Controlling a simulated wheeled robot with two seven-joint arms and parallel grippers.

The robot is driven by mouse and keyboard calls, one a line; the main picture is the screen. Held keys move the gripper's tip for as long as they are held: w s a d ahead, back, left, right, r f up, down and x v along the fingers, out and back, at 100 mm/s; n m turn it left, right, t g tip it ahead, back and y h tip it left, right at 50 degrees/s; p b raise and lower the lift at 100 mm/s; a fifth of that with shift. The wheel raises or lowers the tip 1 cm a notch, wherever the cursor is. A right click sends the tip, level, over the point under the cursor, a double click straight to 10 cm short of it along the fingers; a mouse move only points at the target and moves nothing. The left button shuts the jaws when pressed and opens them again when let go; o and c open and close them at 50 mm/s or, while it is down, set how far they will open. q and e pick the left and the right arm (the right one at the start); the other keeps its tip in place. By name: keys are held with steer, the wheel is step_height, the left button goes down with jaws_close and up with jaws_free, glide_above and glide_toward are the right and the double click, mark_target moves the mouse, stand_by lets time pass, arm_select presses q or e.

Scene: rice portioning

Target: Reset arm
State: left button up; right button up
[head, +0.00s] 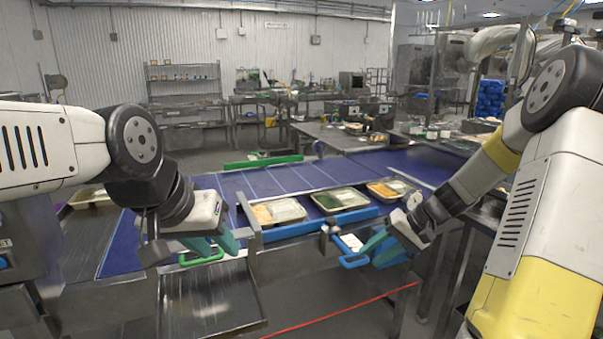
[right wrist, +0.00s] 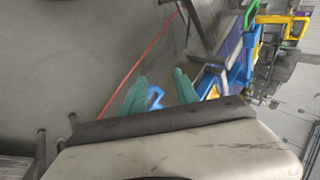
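My left gripper (head: 213,244) has teal fingers and hangs at the near edge of the blue conveyor. Its two fingers look spread apart. A green loop handle (head: 201,260) shows just below them; whether they touch it I cannot tell. My right gripper (head: 388,246) is right of the trays, low in front of the conveyor. In the right wrist view its two teal fingers (right wrist: 160,92) stand apart. A blue loop handle (head: 354,262) is close to its fingertips in the head view. A blue piece (right wrist: 154,98) shows between the fingers in the right wrist view, apparently beyond them.
Food trays (head: 341,200) sit along the near side of the blue conveyor (head: 255,183). A metal tray (head: 207,300) is below my left gripper. A green bar (head: 263,162) lies across the far side. A red line (head: 340,311) marks the floor. Steel tables stand behind.

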steer(key=s+a+r+n+t+h, duration=0.1)
steer(key=s+a+r+t+h, duration=0.1)
steer(key=s+r, duration=0.6)
steer(key=s+a+r+t+h, duration=0.2)
steer(key=s+r+h, duration=0.1)
steer(key=s+r, duration=0.6)
steer(key=s, duration=0.4)
steer(key=shift+a+n+h, duration=0.3)
steer(key=shift+a+n, duration=0.1)
steer(key=shift+r, duration=0.1)
